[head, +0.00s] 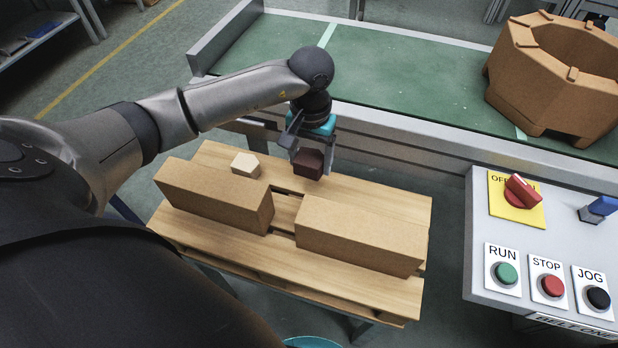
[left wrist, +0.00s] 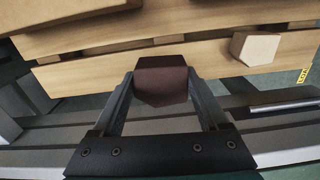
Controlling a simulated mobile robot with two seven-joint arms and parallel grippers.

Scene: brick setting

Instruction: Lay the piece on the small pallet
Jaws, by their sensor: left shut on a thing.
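My left gripper (head: 309,158) is shut on a dark brown block (head: 308,164) with angled faces, over the back edge of the small wooden pallet (head: 375,300). In the left wrist view the brown block (left wrist: 161,80) sits between the two fingertips (left wrist: 162,85). I cannot tell whether the block touches the pallet boards. A pale wooden block (head: 245,164) lies on the pallet to the left of the gripper, and it also shows in the left wrist view (left wrist: 254,48). My right gripper is not in view.
Two long cardboard-coloured boxes, left (head: 213,195) and right (head: 360,235), lie on the pallet's front part. A green conveyor (head: 400,85) runs behind, carrying a large brown octagonal bin (head: 550,80). A control panel (head: 480,230) stands at right.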

